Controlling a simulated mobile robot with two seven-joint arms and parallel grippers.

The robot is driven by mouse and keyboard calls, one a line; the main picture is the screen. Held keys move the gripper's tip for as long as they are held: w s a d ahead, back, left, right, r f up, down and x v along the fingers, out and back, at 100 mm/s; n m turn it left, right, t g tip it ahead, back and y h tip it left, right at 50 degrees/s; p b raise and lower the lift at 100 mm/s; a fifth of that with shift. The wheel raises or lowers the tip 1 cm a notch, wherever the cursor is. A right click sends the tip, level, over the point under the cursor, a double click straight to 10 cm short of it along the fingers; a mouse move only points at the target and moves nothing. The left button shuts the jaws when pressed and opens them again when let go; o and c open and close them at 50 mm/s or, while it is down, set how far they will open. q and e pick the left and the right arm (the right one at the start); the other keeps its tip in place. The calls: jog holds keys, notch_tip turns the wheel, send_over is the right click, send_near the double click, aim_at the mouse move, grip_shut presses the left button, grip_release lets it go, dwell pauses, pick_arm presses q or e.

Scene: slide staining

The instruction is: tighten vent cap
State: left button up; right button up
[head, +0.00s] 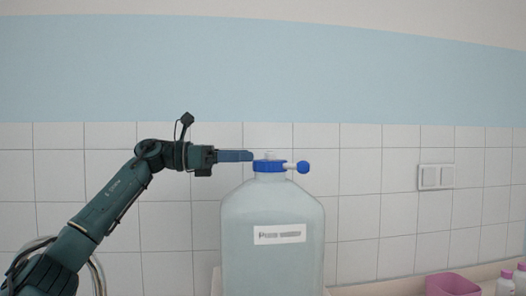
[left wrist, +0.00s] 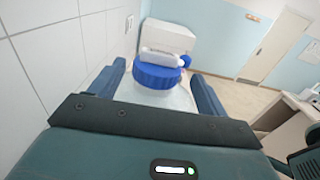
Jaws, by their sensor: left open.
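A large translucent carboy (head: 272,225) with a white label stands upright in the head view. Its blue cap (head: 268,166) sits on the neck, with a short white arm ending in a blue ball (head: 303,167) pointing right. A small pale piece shows on top of the cap. My left gripper (head: 250,156) is level, just left of the cap and about at its height. In the left wrist view the gripper (left wrist: 157,74) is open, and the blue cap (left wrist: 157,77) shows ahead between its two blue fingers, with no clear contact. My right gripper is out of view.
The carboy stands before a white tiled wall (head: 360,215) with a double switch plate (head: 436,177). A pink bin (head: 453,284) and pink-capped bottles (head: 505,283) are at the lower right. A white box (left wrist: 168,37) shows beyond the cap in the left wrist view.

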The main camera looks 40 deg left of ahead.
aim_at(266, 155)
pick_arm(q)
jog(key=p+x, duration=0.1)
jog(key=x, duration=0.3)
jog(key=shift+w+d+r, duration=0.15)
jog(key=shift+w, duration=0.05)
jog(key=shift+w+d, duration=0.35)
jog(key=shift+w, duration=0.15)
jog(key=shift+c, duration=0.4)
